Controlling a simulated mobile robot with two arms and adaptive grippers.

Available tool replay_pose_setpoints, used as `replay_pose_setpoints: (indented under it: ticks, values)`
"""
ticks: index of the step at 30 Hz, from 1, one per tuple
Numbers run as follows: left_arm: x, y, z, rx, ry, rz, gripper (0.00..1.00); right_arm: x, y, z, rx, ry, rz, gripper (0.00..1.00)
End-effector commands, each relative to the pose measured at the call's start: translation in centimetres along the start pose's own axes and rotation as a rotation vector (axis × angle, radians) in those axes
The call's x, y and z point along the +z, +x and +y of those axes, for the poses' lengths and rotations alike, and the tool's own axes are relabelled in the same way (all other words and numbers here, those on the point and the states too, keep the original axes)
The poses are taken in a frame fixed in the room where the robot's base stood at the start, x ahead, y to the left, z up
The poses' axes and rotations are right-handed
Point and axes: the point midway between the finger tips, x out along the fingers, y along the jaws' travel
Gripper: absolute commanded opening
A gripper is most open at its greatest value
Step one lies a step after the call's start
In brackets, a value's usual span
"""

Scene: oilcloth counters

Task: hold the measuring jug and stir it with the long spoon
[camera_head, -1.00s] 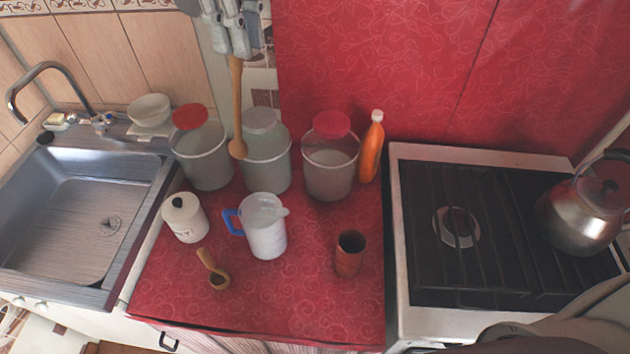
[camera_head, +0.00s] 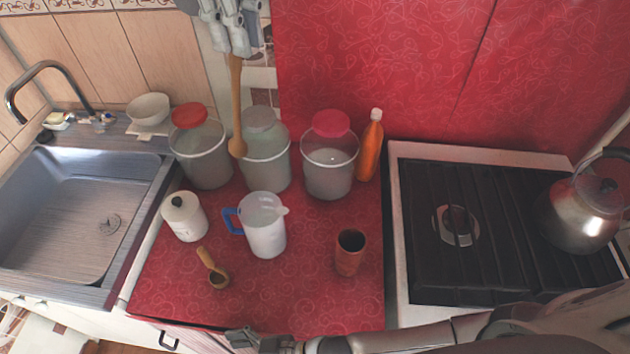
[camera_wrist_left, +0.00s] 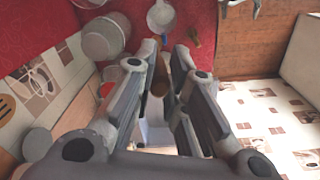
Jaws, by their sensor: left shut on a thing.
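The measuring jug (camera_head: 265,225), clear-white with a blue handle on its left, stands upright on the red counter. My left gripper (camera_head: 236,50) is at the top of the head view, shut on the upper handle of the long wooden spoon (camera_head: 237,110). The spoon hangs bowl down, above and behind the jug and apart from it. The left wrist view shows the spoon (camera_wrist_left: 160,78) between the fingers, with the jug (camera_wrist_left: 160,16) beyond. My right gripper (camera_head: 265,342) is at the counter's front edge, partly cut off; its fingers look spread and empty in the left wrist view (camera_wrist_left: 240,6).
Several lidded canisters and an orange bottle (camera_head: 371,145) line the back. The sink (camera_head: 75,215) is left, the stove (camera_head: 500,230) right.

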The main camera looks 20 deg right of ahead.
Motion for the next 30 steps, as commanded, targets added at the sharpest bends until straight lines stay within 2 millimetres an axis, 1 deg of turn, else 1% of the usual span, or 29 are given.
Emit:
replay_pose_setpoints:
  ticks: [1, 2, 3, 5, 6, 8, 9, 11, 12, 14, 15, 17, 20, 21, 23, 24, 27, 30]
  values:
    - [0.0, 0.0, 0.0, 0.0, 0.0, 0.0, 0.0, -3.1, -1.3, 0.8, -0.017, -0.088, 0.049, 0.88]
    - [0.0, 0.0, 0.0, 0.0, 0.0, 0.0, 0.0, -4.8, -1.9, 1.2, -0.027, -0.119, 0.084, 0.88]
    - [0.0, 0.0, 0.0, 0.0, 0.0, 0.0, 0.0, -6.9, -2.8, 1.8, -0.039, -0.143, 0.131, 0.88]
    - [0.0, 0.0, 0.0, 0.0, 0.0, 0.0, 0.0, -10.1, -4.2, 2.9, -0.061, -0.169, 0.203, 0.88]
    - [0.0, 0.0, 0.0, 0.0, 0.0, 0.0, 0.0, -12.1, -5.3, 3.5, -0.078, -0.183, 0.249, 0.88]
    - [0.0, 0.0, 0.0, 0.0, 0.0, 0.0, 0.0, -15.1, -7.2, 4.2, -0.113, -0.206, 0.314, 0.88]
    - [0.0, 0.0, 0.0, 0.0, 0.0, 0.0, 0.0, -17.1, -8.5, 4.5, -0.14, -0.225, 0.353, 0.88]
    - [0.0, 0.0, 0.0, 0.0, 0.0, 0.0, 0.0, -19.9, -10.7, 4.9, -0.19, -0.26, 0.402, 0.88]
    - [0.0, 0.0, 0.0, 0.0, 0.0, 0.0, 0.0, -21.6, -12.2, 5.1, -0.227, -0.287, 0.423, 0.88]
    - [0.0, 0.0, 0.0, 0.0, 0.0, 0.0, 0.0, -23.5, -14.3, 5.6, -0.285, -0.335, 0.429, 0.88]
    - [0.0, 0.0, 0.0, 0.0, 0.0, 0.0, 0.0, -24.3, -15.4, 6.4, -0.319, -0.37, 0.406, 0.88]
    - [0.0, 0.0, 0.0, 0.0, 0.0, 0.0, 0.0, -24.1, -15.8, 7.9, -0.34, -0.397, 0.349, 0.88]
    - [0.0, 0.0, 0.0, 0.0, 0.0, 0.0, 0.0, -23.4, -16.2, 11.1, -0.338, -0.432, 0.243, 0.88]
    - [0.0, 0.0, 0.0, 0.0, 0.0, 0.0, 0.0, -23.2, -16.5, 12.5, -0.331, -0.444, 0.199, 0.88]
    - [0.0, 0.0, 0.0, 0.0, 0.0, 0.0, 0.0, -22.9, -17.1, 14.7, -0.317, -0.461, 0.133, 0.88]
    - [0.0, 0.0, 0.0, 0.0, 0.0, 0.0, 0.0, -22.8, -17.5, 16.1, -0.306, -0.471, 0.091, 0.88]
    - [0.0, 0.0, 0.0, 0.0, 0.0, 0.0, 0.0, -22.7, -18.9, 19.4, -0.276, -0.488, -0.006, 0.88]
    - [0.0, 0.0, 0.0, 0.0, 0.0, 0.0, 0.0, -22.9, -20.3, 22.0, -0.244, -0.499, -0.082, 0.88]
